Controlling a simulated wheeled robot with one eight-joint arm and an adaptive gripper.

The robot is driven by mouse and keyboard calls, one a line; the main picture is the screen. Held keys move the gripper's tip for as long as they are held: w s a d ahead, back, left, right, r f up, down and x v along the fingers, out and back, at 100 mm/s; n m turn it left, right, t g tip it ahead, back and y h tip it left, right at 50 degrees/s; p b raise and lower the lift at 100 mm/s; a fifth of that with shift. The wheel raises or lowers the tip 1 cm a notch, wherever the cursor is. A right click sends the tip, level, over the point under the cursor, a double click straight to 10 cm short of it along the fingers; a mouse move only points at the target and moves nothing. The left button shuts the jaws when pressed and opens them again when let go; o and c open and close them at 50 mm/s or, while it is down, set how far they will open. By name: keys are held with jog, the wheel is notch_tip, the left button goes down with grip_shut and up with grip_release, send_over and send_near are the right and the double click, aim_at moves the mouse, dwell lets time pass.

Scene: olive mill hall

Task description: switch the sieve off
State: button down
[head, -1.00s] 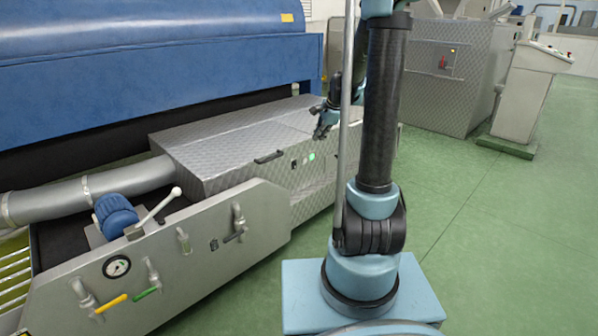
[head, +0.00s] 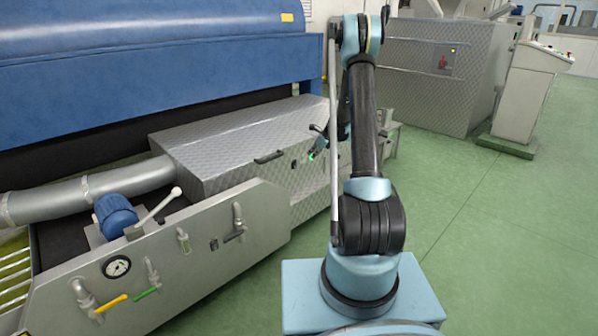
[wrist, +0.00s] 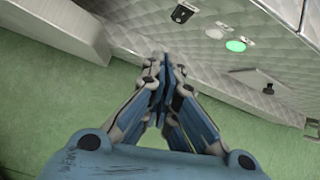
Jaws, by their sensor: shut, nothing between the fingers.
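The quilted-metal box (head: 225,145), which I take to be the sieve, stands low beside the blue machine. On its near side panel a green lamp (wrist: 236,45) is lit in the wrist view, with a small dark switch (wrist: 182,12) on a pale plate to its left. A black knob (wrist: 268,89) on a grey plate lies to the lamp's right. My gripper (wrist: 166,72) is shut and empty, apart from the switch and the lamp in the wrist view. In the head view my gripper (head: 316,146) is small and partly overlaps the panel near the lamp.
A metal frame with valves and a gauge (head: 117,266) stands at the front left, with a white-knobbed lever (head: 160,208). Another quilted cabinet (head: 425,85) with a red switch and a control desk (head: 525,95) stand at the back right. Green floor is clear on the right.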

aim_at(295, 165)
jog(key=w+a+f+m, duration=0.1)
jog(key=w+a+f, duration=0.2)
jog(key=w+f, duration=0.2)
jog(key=w+a+f+m, duration=0.1)
jog(key=w+a+f, duration=0.2)
jog(key=w+f, duration=0.3)
jog(key=shift+a+f, duration=0.2)
jog(key=shift+f, duration=1.55)
